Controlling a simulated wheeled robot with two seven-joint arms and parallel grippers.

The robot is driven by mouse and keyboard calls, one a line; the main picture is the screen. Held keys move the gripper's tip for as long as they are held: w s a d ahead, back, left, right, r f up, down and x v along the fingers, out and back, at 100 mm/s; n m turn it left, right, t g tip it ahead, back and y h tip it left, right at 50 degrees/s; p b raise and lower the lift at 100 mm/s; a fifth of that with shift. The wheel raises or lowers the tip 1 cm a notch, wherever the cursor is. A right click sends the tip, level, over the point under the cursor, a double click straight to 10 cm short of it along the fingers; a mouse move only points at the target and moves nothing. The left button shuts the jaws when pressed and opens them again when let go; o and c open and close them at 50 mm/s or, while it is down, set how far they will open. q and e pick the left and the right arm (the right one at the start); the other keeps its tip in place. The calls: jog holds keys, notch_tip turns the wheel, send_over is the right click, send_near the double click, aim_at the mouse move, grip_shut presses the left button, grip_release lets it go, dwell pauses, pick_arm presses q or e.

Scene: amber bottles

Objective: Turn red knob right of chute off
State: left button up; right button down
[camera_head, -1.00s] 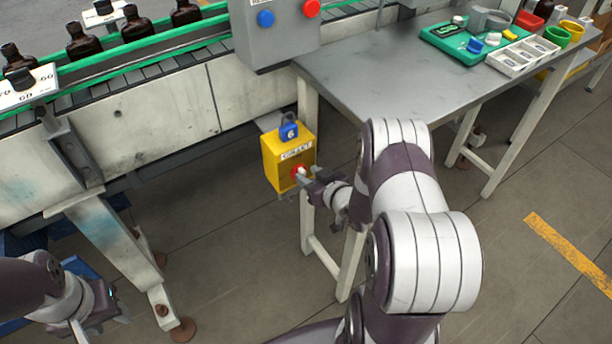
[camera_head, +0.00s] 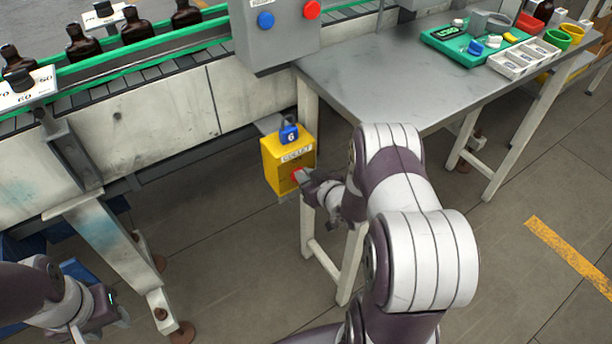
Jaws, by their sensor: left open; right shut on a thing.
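The red knob (camera_head: 297,175) sits on the front of a yellow box (camera_head: 280,165) under the conveyor, to the left of the grey table's legs. The box has a white label and a blue padlock (camera_head: 289,134) marked 6 on top. My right gripper (camera_head: 304,180) is at the knob, shut on it, and its fingers hide part of the knob. The knob's exact angle cannot be made out. My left gripper (camera_head: 108,312) is open and empty at the lower left, far from the box. No chute can be clearly identified.
A grey table (camera_head: 390,75) stands right of the box, with a green tray (camera_head: 465,42) and a white compartment tray (camera_head: 523,57) on it. Amber bottles (camera_head: 83,42) stand on the conveyor. A grey control panel (camera_head: 275,35) has blue and red buttons.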

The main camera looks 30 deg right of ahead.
jog(key=shift+s+a+f+n+t+h+b, duration=0.1)
jog(key=shift+a+f+n+t+h+b, duration=0.45)
jog(key=shift+n+h+b, duration=1.2)
jog(key=shift+a+f+n+t+h+b, duration=0.55)
jog(key=shift+n+b, duration=0.55)
jog(key=shift+n, duration=1.6)
jog(key=shift+s+a+f+n+t+h+b, duration=0.1)
jog(key=shift+a+f+n+t+h+b, duration=0.25)
jog(key=shift+n+t+h+b, duration=1.25)
jog(key=shift+d+n+g+y, duration=0.1)
jog(key=shift+n+g+y, duration=0.5)
jog(key=shift+n+g, duration=0.25)
jog(key=c, duration=1.1)
grip_release()
jog(key=shift+c, duration=0.2)
